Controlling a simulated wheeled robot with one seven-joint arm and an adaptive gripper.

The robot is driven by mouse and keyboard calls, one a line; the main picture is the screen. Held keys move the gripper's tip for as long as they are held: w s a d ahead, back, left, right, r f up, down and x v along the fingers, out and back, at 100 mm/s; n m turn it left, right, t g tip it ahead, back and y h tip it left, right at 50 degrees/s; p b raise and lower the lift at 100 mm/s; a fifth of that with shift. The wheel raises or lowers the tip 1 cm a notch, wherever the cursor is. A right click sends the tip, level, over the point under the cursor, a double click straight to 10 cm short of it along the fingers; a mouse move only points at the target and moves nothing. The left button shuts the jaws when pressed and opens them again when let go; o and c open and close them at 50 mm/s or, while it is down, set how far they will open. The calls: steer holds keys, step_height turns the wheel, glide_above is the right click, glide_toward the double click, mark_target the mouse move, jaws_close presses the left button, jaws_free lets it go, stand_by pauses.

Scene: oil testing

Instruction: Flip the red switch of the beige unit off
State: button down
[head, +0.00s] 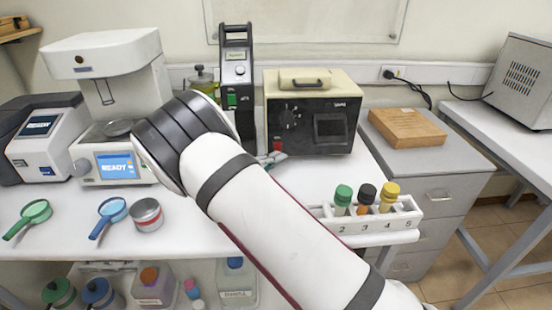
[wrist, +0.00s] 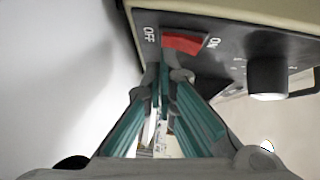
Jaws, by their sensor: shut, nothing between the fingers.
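The beige unit (head: 340,84) stands at the back of the white table, with a dark front panel and a handle on top. Its red switch (head: 278,147) is at the lower left of that panel. In the wrist view the red switch (wrist: 184,43) lies between the OFF label on its left and the ON label on its right. I cannot tell which side is pressed in. My gripper (wrist: 166,76) is shut and empty, its fingertips close below the switch's left, OFF-side end. I cannot tell whether they touch it. In the head view my gripper (head: 271,159) is partly hidden by my arm.
A black knob (wrist: 267,76) sits to the right of the switch. A tall dark device (head: 236,75) stands left of the unit. A tube rack (head: 405,212) with capped vials is at the table's front right. A tin (head: 147,221) and magnifiers lie front left.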

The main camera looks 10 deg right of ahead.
steer(key=s+p, duration=0.1)
steer(key=s, duration=0.2)
steer(key=shift+a+f, duration=0.1)
steer(key=v, duration=0.3)
steer(key=f+v, duration=0.1)
steer(key=v, duration=0.2)
steer(key=f+b+v, duration=0.1)
steer(key=v, duration=0.3)
steer(key=shift+s, duration=0.25)
